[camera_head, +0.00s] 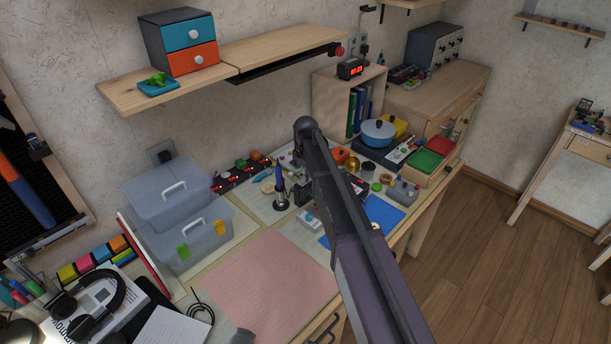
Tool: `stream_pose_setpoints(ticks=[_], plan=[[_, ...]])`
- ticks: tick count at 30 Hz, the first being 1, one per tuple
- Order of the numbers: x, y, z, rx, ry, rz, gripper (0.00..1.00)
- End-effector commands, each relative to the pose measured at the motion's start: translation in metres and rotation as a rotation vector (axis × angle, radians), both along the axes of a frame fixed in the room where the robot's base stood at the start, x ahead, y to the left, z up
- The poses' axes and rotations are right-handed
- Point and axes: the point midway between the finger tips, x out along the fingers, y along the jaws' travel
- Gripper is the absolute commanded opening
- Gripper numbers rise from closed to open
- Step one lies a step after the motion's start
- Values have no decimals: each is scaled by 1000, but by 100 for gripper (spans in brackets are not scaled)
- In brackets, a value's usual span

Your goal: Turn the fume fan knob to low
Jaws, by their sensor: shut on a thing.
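My arm (342,205) reaches from the lower right up to a dark joint (305,126) over the back of the workbench. My gripper does not show; the arm may be hiding it. I cannot pick out the fume fan or its knob with certainty, and its setting cannot be read. A small red knob-like part (339,51) sits at the right end of the wall shelf. A small grey box (403,192) with small fittings on top stands on the bench right of my arm; I cannot tell what it is.
The wall shelf (115,97) holds a small drawer box (182,42). Lidded grey bins (167,238) stand left on the bench. A pink mat (245,285) is clear. A soldering iron stand (280,201), a blue pot (378,134) and red and green trays (424,162) crowd around my arm.

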Motion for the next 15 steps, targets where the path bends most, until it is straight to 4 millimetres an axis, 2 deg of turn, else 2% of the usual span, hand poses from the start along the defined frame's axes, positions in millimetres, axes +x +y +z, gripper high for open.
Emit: stream_pose_setpoints(ticks=[8, 15], plan=[[0, 0, 0, 1, 1, -129, 0], [-1, 0, 0, 0, 1, -323, 0]])
